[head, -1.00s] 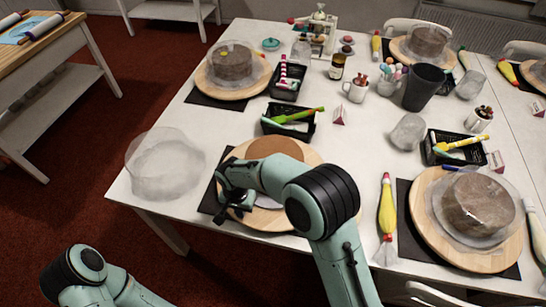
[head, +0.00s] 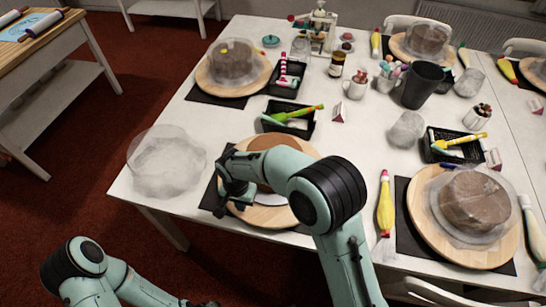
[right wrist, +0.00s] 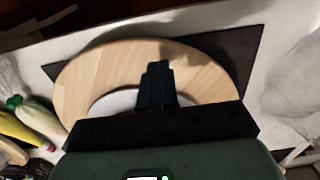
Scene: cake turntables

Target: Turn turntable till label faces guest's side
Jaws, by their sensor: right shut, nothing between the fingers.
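The round wooden turntable (head: 262,219) is on a dark mat at the near edge of the table, with a brown cake (head: 268,142) on it. My right arm crosses in front and hides much of both. My right gripper (head: 230,206) is over the left part of the turntable. In the right wrist view its fingers (right wrist: 158,72) are together and empty, in front of the turntable's wooden rim (right wrist: 90,78); contact cannot be told. I see no label on this turntable. Only a dark bit of my left gripper (head: 206,304) shows at the bottom edge.
A clear cover (head: 166,165) is on the table left of the turntable. A black tray (head: 290,122) is behind it. A yellow piping bag (head: 385,205) and another turntable (head: 425,220) with a covered cake are to the right.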

